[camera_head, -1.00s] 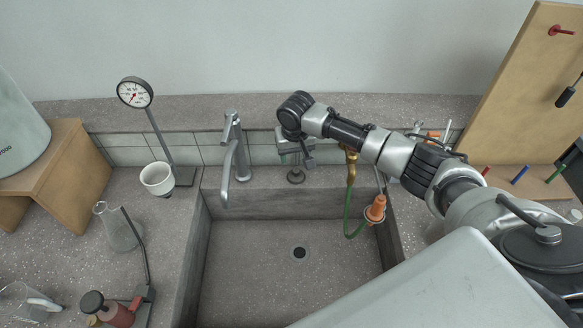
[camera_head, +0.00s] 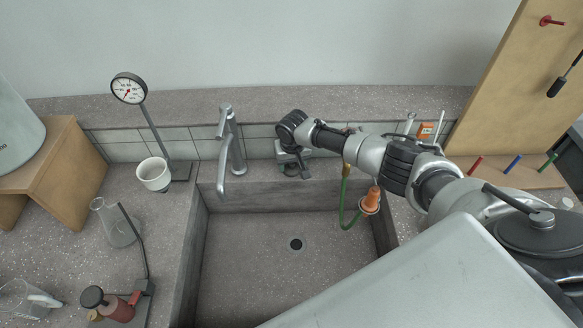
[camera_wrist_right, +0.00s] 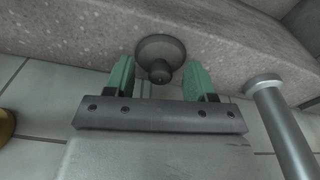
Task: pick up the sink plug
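The sink plug (camera_wrist_right: 160,50) is a dark round stopper with a small knob. In the right wrist view it sits on the speckled concrete ledge behind the basin. My right gripper (camera_wrist_right: 158,78) is open, with its green fingers on either side of the plug's knob and gaps showing on both sides. In the head view my right gripper (camera_head: 292,165) points down at the ledge behind the sink, right of the tap, and mostly hides the plug. My left gripper is not in view.
The metal tap (camera_head: 230,155) stands close left of my right gripper. A green hose (camera_head: 343,205) and an orange cone (camera_head: 371,199) are to the right. The sink basin (camera_head: 270,285) is empty, with a drain hole. A white cup (camera_head: 154,174) and a dial gauge (camera_head: 129,88) stand left.

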